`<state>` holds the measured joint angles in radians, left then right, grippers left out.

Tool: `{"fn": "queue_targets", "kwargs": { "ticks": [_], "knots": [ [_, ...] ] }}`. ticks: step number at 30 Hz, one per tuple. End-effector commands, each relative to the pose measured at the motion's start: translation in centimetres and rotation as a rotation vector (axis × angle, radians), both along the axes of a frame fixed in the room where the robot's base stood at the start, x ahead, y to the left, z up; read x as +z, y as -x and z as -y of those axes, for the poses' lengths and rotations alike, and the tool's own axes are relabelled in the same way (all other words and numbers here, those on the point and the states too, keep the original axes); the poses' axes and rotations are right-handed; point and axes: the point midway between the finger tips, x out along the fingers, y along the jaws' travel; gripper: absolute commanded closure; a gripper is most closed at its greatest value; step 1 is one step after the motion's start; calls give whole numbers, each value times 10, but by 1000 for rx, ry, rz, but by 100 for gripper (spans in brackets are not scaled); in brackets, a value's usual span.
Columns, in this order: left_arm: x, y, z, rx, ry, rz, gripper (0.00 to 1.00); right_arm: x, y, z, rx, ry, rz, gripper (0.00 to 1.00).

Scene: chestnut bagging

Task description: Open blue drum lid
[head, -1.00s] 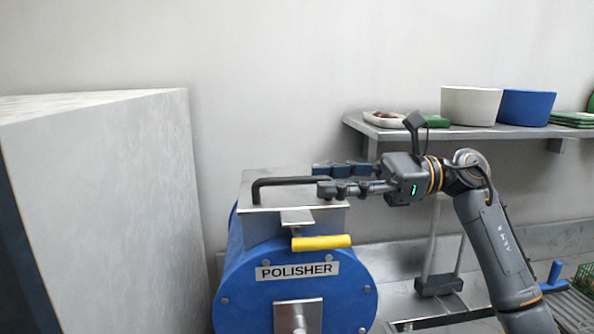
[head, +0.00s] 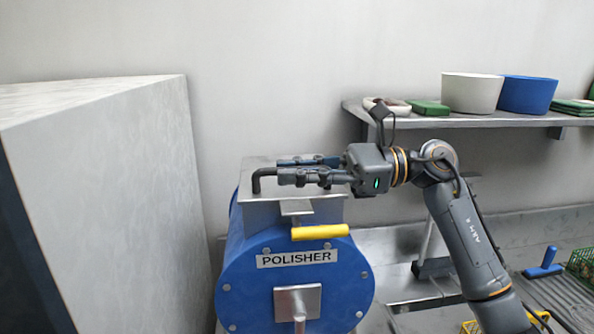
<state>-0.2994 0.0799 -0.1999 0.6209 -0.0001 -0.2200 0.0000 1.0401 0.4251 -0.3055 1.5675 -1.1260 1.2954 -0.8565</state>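The blue drum (head: 245,265) stands in the lower middle, with a "POLISHER" label on its front. Its flat metal lid (head: 250,210) is down on top. A black bar handle (head: 258,182) runs left to right across the lid, and a yellow grip (head: 320,232) sticks out at the front. My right gripper (head: 285,169) reaches in from the right, over the lid. Its two fingers are apart, one behind and one in front of the handle bar, hiding most of it. Whether they touch the bar is unclear. My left gripper is out of view.
A large pale block (head: 110,170) stands at the left.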

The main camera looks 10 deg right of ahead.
Motion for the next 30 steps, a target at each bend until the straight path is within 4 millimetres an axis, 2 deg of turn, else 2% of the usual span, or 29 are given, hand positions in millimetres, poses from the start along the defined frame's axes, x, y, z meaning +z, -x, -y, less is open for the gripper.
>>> {"fn": "queue_targets", "kwargs": {
  "ticks": [11,20,30],
  "knots": [
    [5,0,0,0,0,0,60,9,-1,1,-1,-1,-31,100],
    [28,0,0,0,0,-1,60,44,-13,1,-3,0,-205,100],
    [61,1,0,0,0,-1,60,83,-37,1,-3,-2,-453,100]
  ]
}}
